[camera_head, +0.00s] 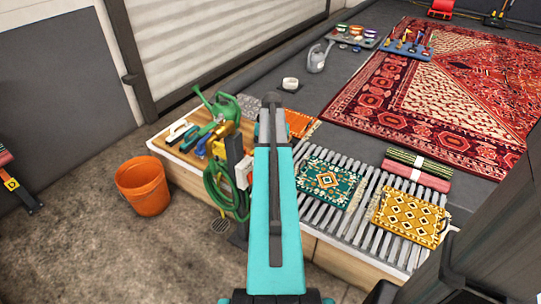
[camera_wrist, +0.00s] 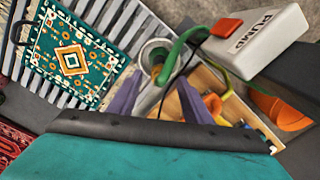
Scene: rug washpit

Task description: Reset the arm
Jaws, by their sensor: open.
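My teal arm rises through the middle of the head view and hides part of the washpit edge behind it. My gripper (camera_wrist: 158,98) shows in the wrist view as two purple-grey fingers standing apart, with nothing held between them. It is open. I cannot make out the gripper in the head view. A small teal patterned rug (camera_wrist: 75,55) lies to the left of the fingers.
The teal rug (camera_head: 330,183) and a yellow rug (camera_head: 409,214) lie on a slatted grate. A large red rug (camera_head: 440,90) covers the back right. An orange bucket (camera_head: 143,186) stands on open floor.

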